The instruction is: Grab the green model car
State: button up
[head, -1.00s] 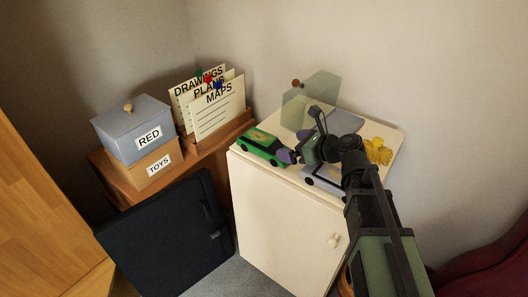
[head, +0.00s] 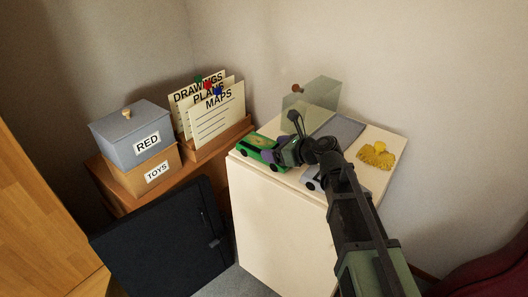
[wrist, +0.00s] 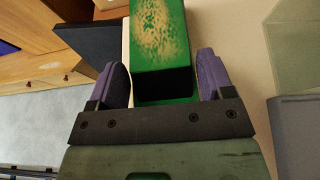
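The green model car (head: 259,150) sits on the left part of the cream cabinet top. In the wrist view the green car (wrist: 158,35) lies between the two purple fingers, with a dark section and a green end nearest the palm. My gripper (head: 272,153) is at the car's right end in the head view. In the wrist view my gripper (wrist: 164,80) is open, with one finger on each side of the car. A small gap shows beside the fingers, at least on the left. The car's far end is cut off by the wrist frame's edge.
A silver car (head: 313,182) stands close by under my arm on the cream cabinet (head: 270,215). A grey slab (head: 341,128), a translucent greenish box (head: 318,97) and a yellow object (head: 376,155) are also on top. Labelled boxes (head: 130,130) and a file rack (head: 218,138) stand left.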

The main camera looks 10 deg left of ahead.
jog(key=c, duration=0.4)
jog(key=shift+o, duration=0.2)
jog(key=shift+r, duration=0.1)
notch_tip(320, 180, up, 20)
jog(key=p, duration=2)
